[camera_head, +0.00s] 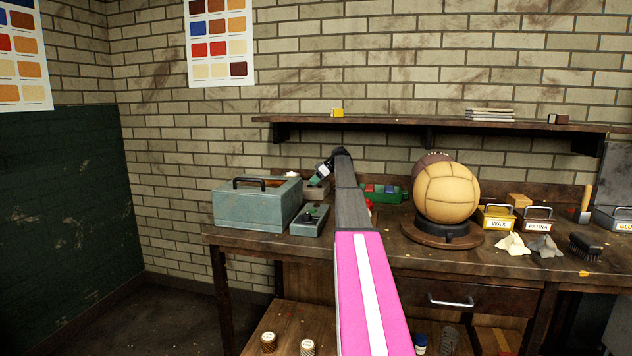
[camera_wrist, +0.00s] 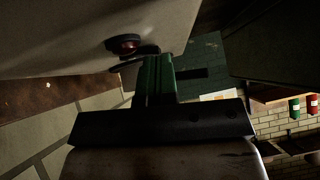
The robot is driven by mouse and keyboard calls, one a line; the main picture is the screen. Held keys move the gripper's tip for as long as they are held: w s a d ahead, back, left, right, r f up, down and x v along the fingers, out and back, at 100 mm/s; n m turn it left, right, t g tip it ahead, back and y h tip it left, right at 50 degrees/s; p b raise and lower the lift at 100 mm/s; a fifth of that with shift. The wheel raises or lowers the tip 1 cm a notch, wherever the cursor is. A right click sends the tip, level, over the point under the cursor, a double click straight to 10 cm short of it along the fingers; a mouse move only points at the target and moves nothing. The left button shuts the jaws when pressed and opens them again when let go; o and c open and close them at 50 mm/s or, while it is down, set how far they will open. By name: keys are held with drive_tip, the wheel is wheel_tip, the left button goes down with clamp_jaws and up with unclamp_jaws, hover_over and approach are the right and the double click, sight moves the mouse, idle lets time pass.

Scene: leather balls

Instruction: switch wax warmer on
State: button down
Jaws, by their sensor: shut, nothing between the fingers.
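A teal box with a black handle (camera_head: 250,212) stands on the left of the bench. A lower teal unit with a dark knob (camera_head: 304,225) lies beside it; I cannot tell which of these is the wax warmer. My gripper (camera_head: 316,182) is above and behind the lower unit, pointing down and left. In the wrist view my gripper (camera_wrist: 157,62) shows its green fingers shut and empty. A dark red round knob or button (camera_wrist: 123,42) with a dark ring sits on a pale surface just left of the fingertips. I cannot tell whether they touch.
A yellow leather ball (camera_head: 446,193) rests on a round dark stand at the bench's middle. A yellow wax tin (camera_head: 497,219) and a patina tin (camera_head: 537,220) stand to its right. A green tray (camera_head: 389,194) is behind my arm. A wall shelf (camera_head: 380,124) hangs above.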

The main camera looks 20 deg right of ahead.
drive_tip(key=shift+s+a+f+t, duration=0.15)
drive_tip(key=shift+s+f+t, duration=0.15)
drive_tip(key=shift+f, duration=0.1)
drive_tip(key=shift+w, duration=0.2)
drive_tip(key=shift+w+d+r, duration=0.4)
drive_tip(key=shift+w+d, duration=0.1)
drive_tip(key=shift+w, duration=0.1)
drive_tip(key=shift+s+r, duration=0.1)
